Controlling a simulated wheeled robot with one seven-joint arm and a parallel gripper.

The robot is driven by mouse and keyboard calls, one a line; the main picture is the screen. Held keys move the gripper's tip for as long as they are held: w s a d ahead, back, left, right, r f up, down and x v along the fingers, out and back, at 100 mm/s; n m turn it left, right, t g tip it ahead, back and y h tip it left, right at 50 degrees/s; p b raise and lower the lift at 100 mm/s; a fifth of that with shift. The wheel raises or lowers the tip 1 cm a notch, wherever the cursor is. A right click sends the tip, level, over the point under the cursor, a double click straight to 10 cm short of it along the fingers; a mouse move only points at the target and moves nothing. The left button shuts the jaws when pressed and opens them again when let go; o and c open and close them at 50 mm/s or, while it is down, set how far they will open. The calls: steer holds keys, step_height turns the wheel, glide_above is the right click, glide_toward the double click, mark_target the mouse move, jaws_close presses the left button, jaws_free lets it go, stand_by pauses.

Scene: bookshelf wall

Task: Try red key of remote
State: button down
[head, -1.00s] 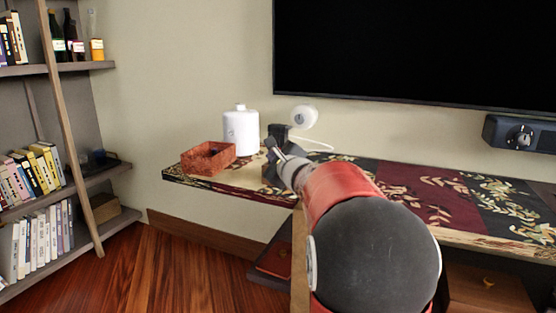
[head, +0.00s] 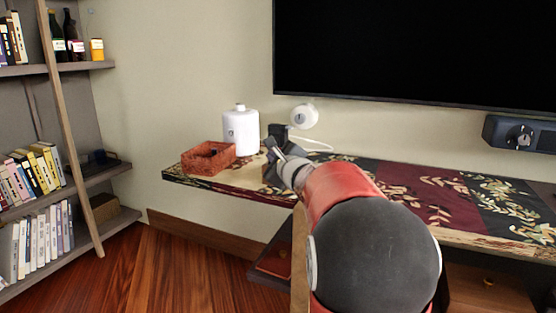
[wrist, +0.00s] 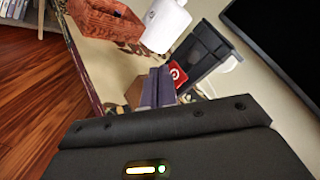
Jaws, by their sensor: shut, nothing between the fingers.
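A dark, box-shaped thing (wrist: 205,52), apparently the remote, stands upright on the shelf in the wrist view. A red key (wrist: 178,74) with a white round mark shows low on its near side. My gripper (wrist: 155,86) is shut and empty, with its fingertips just left of the red key and partly covering that area. I cannot tell whether they touch it. In the head view, the dark thing (head: 278,131) shows just behind my gripper (head: 270,148), and the red key is hidden.
A red-brown basket (head: 208,158) and a white canister (head: 240,131) stand left of my gripper. A round white device (head: 304,116) with a cable sits behind. The patterned shelf (head: 440,200) is clear to the right, below a black screen (head: 420,50). A bookshelf (head: 70,180) stands left.

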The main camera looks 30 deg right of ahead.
stand_by(0.3)
steer(key=shift+w+d, duration=0.25)
steer(key=shift+d, duration=0.1)
steer(key=shift+w+d, duration=0.2)
steer(key=shift+d, duration=0.05)
stand_by(0.5)
steer(key=shift+s+a+b, duration=0.1)
steer(key=shift+b, duration=0.25)
steer(key=shift+s+a+b, duration=0.4)
steer(key=shift+a+b, duration=0.1)
steer(key=shift+a, duration=0.1)
steer(key=s+a+b, duration=0.3)
steer(key=a+b, duration=0.1)
steer(key=shift+s+a, duration=0.3)
steer(key=shift+s, duration=0.05)
